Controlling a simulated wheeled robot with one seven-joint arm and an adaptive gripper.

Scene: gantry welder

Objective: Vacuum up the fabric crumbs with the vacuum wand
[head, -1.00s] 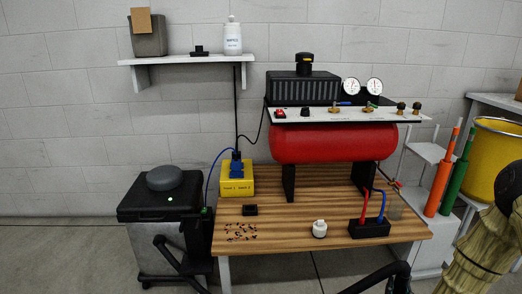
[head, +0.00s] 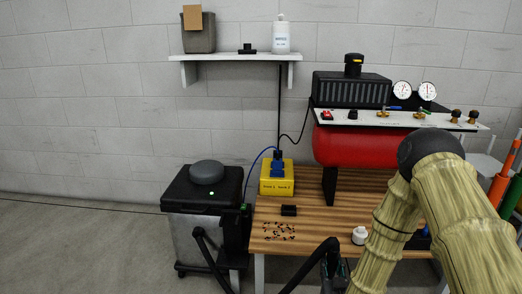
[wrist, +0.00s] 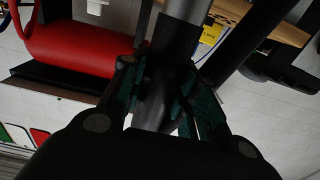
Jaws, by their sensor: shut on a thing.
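The fabric crumbs (head: 278,231) are a patch of small dark bits on the left of the wooden table (head: 322,215). My gripper (wrist: 158,88) is shut around the vacuum wand (wrist: 172,45), a dark tube with a grey section, in the wrist view. In the head view my arm reaches in from the right, and the gripper is only partly visible low in the picture, in front of the table. A black hose (head: 303,274) curves there. The vacuum (head: 196,232), a grey bin with a black lid, stands left of the table. The wand's mouth is not clearly visible.
A small black block (head: 289,210) and a yellow socket box (head: 276,187) are behind the crumbs. A white knob (head: 359,236) stands to their right. The red compressor (head: 350,147) stands at the back. Floor is clear at left.

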